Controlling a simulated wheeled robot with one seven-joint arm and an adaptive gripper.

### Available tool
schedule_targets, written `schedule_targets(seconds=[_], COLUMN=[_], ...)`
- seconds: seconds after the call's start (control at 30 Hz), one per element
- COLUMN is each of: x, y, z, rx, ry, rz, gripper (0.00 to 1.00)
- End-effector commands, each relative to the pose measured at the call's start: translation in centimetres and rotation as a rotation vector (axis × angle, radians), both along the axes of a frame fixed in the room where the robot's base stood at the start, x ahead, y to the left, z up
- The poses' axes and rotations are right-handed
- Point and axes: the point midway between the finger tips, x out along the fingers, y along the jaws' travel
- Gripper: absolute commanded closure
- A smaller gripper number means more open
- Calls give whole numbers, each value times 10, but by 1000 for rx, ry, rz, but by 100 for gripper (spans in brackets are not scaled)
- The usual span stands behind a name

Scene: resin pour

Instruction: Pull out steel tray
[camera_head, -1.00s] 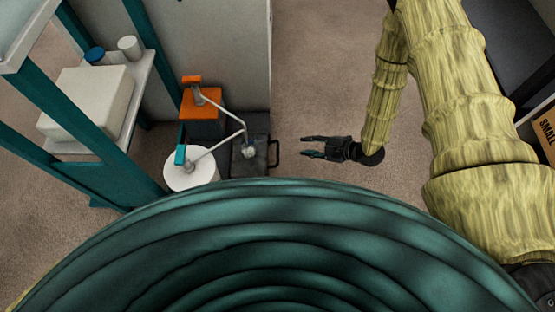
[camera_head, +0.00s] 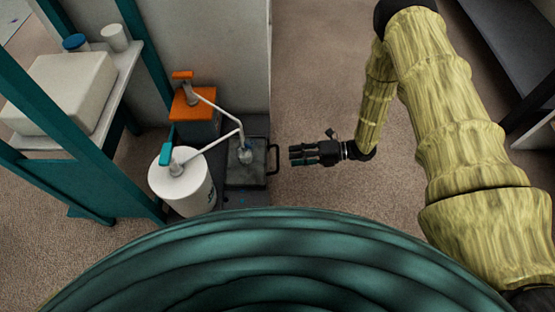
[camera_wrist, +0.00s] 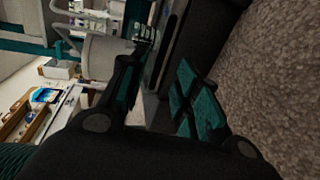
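The steel tray (camera_head: 240,179) is dark and flat with blue specks. It sits low beside the two pump containers in the head view. Its black loop handle (camera_head: 278,159) sticks out on the right side. A small cup (camera_head: 245,157) stands on the tray near the pump spouts. My gripper (camera_head: 291,155) is just right of the handle, pointing left at it, with a small gap in the picture. In the wrist view my fingers with teal pads (camera_wrist: 158,95) are apart, with nothing clearly held. I cannot identify the tray with certainty in the wrist view.
A white pump container (camera_head: 184,190) and an orange one (camera_head: 194,118) stand left of the tray. A grey panel (camera_head: 225,60) rises behind. A teal-framed shelf (camera_head: 125,75) is on the left. Carpet floor (camera_head: 310,100) is clear to the right of the tray.

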Motion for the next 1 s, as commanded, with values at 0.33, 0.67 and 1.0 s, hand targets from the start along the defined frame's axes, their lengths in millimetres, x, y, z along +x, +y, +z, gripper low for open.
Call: schedule_targets(seconds=[0.33,0.67,1.0], x=[0,0,0], y=[52,70,70], z=[-14,-16,-15], rx=[-1,-1,-1], ry=[0,2,2], rz=[0,-1,-1], gripper=[68,68,88])
